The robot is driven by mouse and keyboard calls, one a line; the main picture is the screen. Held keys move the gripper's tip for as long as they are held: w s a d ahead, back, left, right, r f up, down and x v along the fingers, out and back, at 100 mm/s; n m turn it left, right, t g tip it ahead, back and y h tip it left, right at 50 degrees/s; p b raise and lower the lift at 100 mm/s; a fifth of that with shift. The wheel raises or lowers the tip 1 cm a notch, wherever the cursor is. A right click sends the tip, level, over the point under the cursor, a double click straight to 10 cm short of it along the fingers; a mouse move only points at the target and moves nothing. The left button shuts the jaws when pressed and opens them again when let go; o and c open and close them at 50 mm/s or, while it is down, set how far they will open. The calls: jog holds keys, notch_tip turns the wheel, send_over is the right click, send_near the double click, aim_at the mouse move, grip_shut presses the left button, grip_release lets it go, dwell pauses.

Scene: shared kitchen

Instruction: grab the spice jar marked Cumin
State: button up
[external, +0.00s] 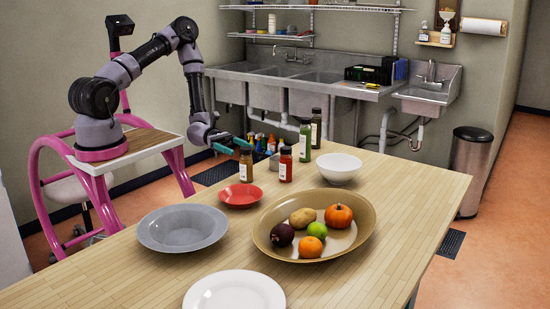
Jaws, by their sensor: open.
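Several spice jars with dark caps and white labels stand upright at the far side of the wooden table. One is brown (246,168), one red (286,166), one green (305,142), and a taller one is dark (316,130). The label print is too small to read, so I cannot tell which is Cumin. My gripper (238,142), with teal fingers, is open and empty. It appears close to the top of the brown jar; I cannot tell its exact distance.
A red bowl (240,194), grey bowl (182,232), white plate (234,293) and white bowl (338,167) are on the table (400,225). A tan bowl (345,245) holds fruit and vegetables. Small bottles stand behind the jars. The table's right side is clear.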

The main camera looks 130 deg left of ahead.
aim_at(246, 152)
jog(key=w, duration=0.2)
jog(key=w+d, duration=0.1)
jog(key=w, duration=0.2)
jog(key=shift+d, duration=0.2)
jog(key=shift+s, duration=0.1)
grip_shut()
